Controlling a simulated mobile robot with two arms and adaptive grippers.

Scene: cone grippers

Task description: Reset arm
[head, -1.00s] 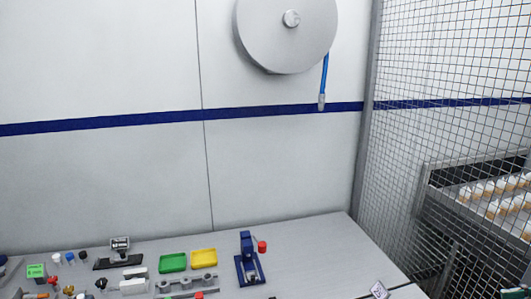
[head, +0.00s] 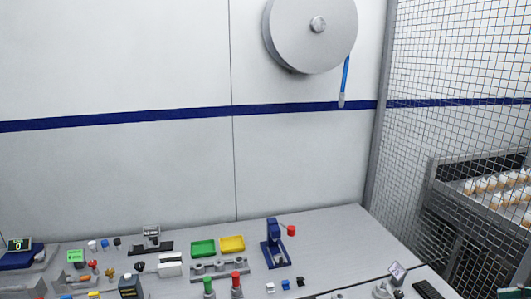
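Neither of my grippers shows in the head view, and no part of my arms can be made out. The view looks over a light grey workbench (head: 335,232) against a white wall. What my arms hold, if anything, cannot be seen.
Green (head: 203,248) and yellow (head: 232,243) trays stand mid-bench, beside a blue press with a red knob (head: 276,246). Several small parts lie at the left. A hose reel (head: 312,30) hangs on the wall. A mesh fence (head: 450,75) bounds the right. The bench's back right is clear.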

